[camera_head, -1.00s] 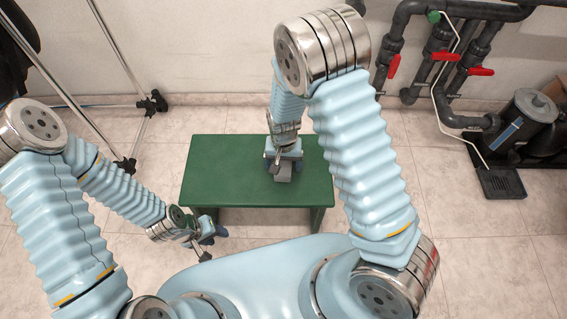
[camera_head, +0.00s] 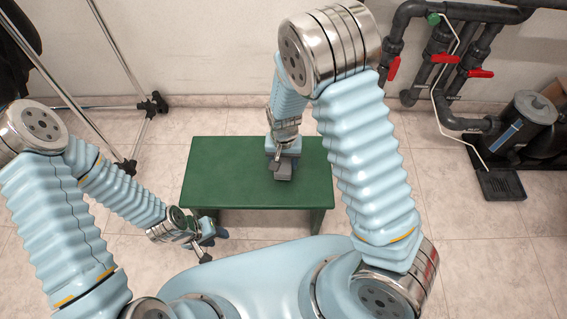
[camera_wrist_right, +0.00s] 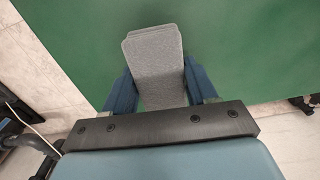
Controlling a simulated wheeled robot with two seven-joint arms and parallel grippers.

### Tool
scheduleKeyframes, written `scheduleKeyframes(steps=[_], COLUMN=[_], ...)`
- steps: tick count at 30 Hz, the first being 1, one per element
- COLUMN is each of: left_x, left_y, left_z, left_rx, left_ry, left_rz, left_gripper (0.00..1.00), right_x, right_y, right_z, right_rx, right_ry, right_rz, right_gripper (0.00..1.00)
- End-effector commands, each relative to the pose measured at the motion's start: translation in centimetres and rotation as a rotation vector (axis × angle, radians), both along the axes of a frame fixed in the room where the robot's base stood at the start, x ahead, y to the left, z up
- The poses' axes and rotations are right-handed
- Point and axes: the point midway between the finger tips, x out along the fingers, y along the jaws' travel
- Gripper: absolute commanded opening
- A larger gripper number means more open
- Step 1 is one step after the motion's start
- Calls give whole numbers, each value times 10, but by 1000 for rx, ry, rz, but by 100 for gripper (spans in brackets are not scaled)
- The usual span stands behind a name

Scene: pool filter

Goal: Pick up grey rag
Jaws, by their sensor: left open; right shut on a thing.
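The grey rag (camera_wrist_right: 155,60) is a folded, flat grey cloth between the two blue fingers of my right gripper (camera_wrist_right: 160,88) in the right wrist view. My right gripper is shut on it. In the head view the rag (camera_head: 283,171) shows as a small grey patch below my right gripper (camera_head: 283,160), over the green table (camera_head: 225,180). I cannot tell whether the rag still touches the table top. My left gripper (camera_head: 212,238) is open and empty, off the table's near left corner.
The rest of the green table top is bare. A metal stand (camera_head: 70,90) is at the back left. Dark pipes with red valve handles (camera_head: 447,57) and a grey cylindrical unit (camera_head: 525,115) are at the right. Open tiled floor surrounds the table.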

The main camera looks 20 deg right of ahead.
Motion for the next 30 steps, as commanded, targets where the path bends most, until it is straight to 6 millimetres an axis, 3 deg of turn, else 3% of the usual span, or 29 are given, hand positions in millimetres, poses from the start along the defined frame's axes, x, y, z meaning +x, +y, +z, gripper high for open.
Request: scheduleKeyframes(steps=[9,18,30], left_x=[-2,-2,-2], left_y=[-4,-4,-4], left_z=[13,16,16], left_rx=[-6,-6,-6], left_ry=[3,3,3], left_rz=[-7,-7,-8], left_gripper=[43,43,43], right_x=[-29,-60,-67], right_y=[55,111,123], right_z=[74,100,106], right_rx=[1,1,1], right_ry=[-3,-3,0], right_rz=[9,4,-1], right_gripper=[28,28,28])
